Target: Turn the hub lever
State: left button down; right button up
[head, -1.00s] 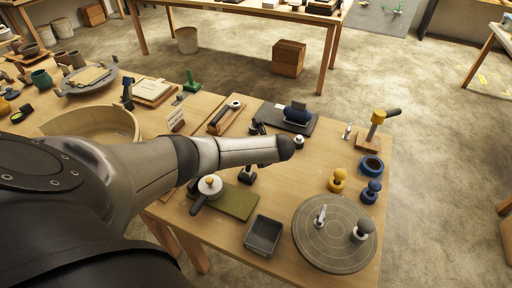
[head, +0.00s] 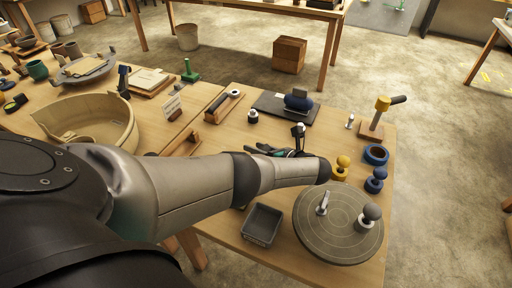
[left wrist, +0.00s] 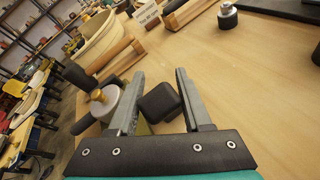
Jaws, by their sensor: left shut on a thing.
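In the left wrist view a pale round hub (left wrist: 102,104) with a brass knob stands left of my fingers, a black handle beside it. A black block-shaped grip (left wrist: 160,104) sits between the fingers of my left gripper (left wrist: 160,76), which is shut on it. Whether this grip joins the hub is hidden. In the head view my left gripper (head: 280,152) shows only partly behind my forearm, which hides the hub and the grip.
A grey tray (head: 262,224) and a round grey turntable (head: 325,236) with upright parts stand at the front right. Yellow and blue knobs (head: 342,168) stand beyond the turntable. A wooden tub (head: 121,126) stands at left. A dark board (head: 268,104) lies at the back.

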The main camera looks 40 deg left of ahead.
dwell(0.3)
pick_arm(q)
jog(key=shift+c, duration=1.7)
grip_release()
jog(key=shift+d, duration=0.1)
jog(key=p+v, duration=0.2)
jog(key=v, duration=0.5)
jog(key=shift+d, duration=0.15)
